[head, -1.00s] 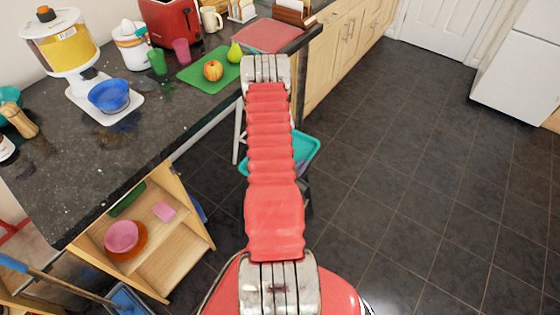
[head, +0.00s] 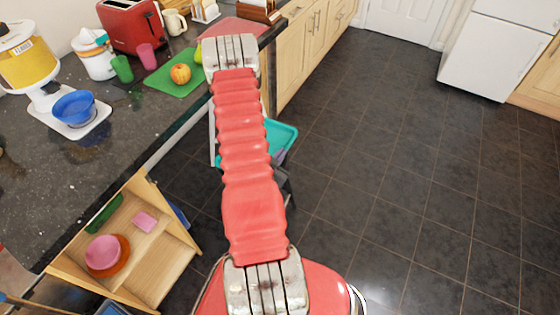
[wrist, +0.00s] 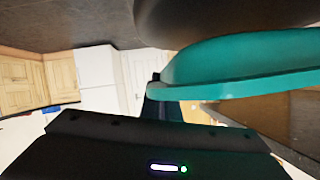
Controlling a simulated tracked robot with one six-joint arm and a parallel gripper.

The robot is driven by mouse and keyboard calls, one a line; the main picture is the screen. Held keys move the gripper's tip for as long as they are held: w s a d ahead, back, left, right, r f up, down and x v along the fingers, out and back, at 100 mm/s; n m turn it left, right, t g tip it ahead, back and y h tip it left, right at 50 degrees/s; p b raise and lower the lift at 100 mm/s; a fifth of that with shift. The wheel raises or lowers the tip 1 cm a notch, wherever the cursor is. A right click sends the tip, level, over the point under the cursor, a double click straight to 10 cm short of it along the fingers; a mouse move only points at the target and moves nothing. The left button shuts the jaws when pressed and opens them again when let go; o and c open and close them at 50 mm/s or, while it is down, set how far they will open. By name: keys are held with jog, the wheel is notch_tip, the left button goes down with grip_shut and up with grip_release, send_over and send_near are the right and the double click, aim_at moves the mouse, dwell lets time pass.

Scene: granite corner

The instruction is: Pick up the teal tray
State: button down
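The teal tray (head: 283,134) is low beside the counter in the head view, largely hidden behind my red arm. Only its right part and a bit of its left edge show. In the wrist view the tray (wrist: 245,68) is very close, seen side-on along its rim and cut off by the right edge. The dark body of my gripper fills the bottom of that view, with a small lit light. A dark narrow part reaches up to the tray's near end. The fingertips cannot be made out, so I cannot tell whether they grip the rim. My arm hides the gripper in the head view.
The counter (head: 60,155) at left carries a green board (head: 172,83), a blue bowl (head: 74,106) and a red toaster (head: 133,24). A wooden shelf unit (head: 165,270) stands at lower left. Tiled floor (head: 400,150) to the right is clear, up to a white fridge (head: 490,55).

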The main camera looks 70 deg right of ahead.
jog(key=shift+r, duration=2.65)
